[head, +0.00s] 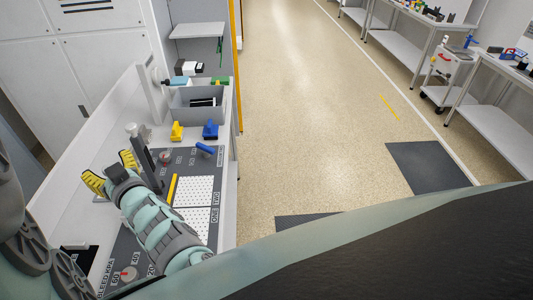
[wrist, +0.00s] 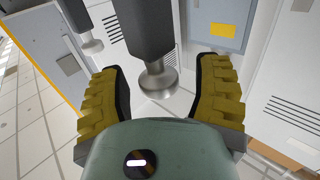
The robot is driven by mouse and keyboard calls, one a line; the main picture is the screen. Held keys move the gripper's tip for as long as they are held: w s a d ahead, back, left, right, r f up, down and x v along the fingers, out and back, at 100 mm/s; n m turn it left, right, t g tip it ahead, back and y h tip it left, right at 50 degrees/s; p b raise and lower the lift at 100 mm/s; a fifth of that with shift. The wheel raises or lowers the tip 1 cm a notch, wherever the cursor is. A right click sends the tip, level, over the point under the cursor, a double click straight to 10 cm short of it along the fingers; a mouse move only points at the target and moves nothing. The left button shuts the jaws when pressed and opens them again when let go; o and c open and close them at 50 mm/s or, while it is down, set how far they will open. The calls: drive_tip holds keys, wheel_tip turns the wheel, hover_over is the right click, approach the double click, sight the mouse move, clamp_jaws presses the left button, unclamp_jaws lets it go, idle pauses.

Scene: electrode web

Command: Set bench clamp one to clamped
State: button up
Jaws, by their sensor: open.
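My gripper (head: 112,171) is at the left of the bench, with its two yellow padded fingers spread apart and nothing gripped. In the wrist view, my gripper (wrist: 163,95) frames a dark post with a round silver end (wrist: 155,82), which appears in the gap between the fingers, touching neither. A second, similar silver-ended post (wrist: 91,46) is farther off to the left. In the head view, a dark upright lever with a pale knob (head: 143,153) stands beside my gripper. The perforated plates marked ONE and TWO (head: 193,191) lie right of my arm. I cannot tell which part is clamp one.
The dark bench panel (head: 125,245) carries a yellow bar (head: 172,188), a blue handle (head: 205,148) and a dial. Yellow (head: 177,132) and blue blocks (head: 211,130) and a grey bin (head: 196,104) stand behind. My arm covers part of the panel.

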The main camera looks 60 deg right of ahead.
drive_tip(key=shift+s, duration=0.2)
drive_tip(key=shift+c, duration=0.4)
clamp_jaws()
